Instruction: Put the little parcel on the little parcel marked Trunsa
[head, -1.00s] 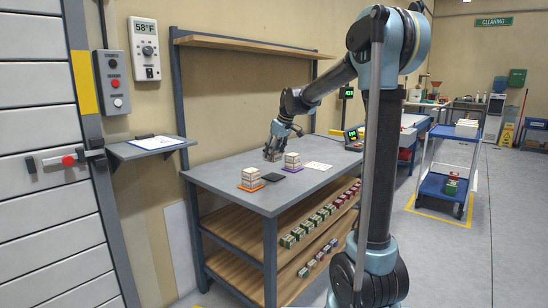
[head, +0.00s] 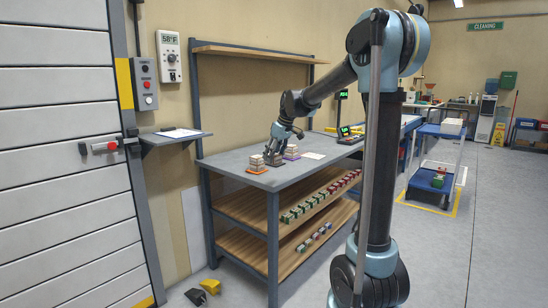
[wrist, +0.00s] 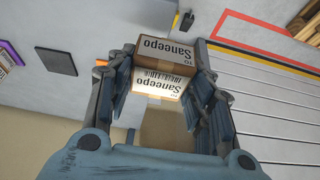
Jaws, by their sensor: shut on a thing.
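In the wrist view, my gripper (wrist: 160,88) is shut on a small brown parcel (wrist: 158,75), with a finger on either side. Its white labels read "Saneepo". In the head view, my gripper (head: 275,154) is low over the bench, between two stacks of small parcels. The left stack (head: 257,162) stands on an orange mat (head: 257,171). The right stack (head: 291,151) stands on a purple mat (head: 292,158). Labels on the stacks are too small to read, so I cannot tell which is marked Trunsa. My gripper hides much of the spot beneath it.
The grey bench (head: 235,163) has free room at its front left. A white sheet (head: 313,155) lies right of the stacks. Shelves below hold rows of small coloured boxes (head: 318,200). A blue cart (head: 428,183) stands to the right. A yellow thing (head: 212,287) lies on the floor.

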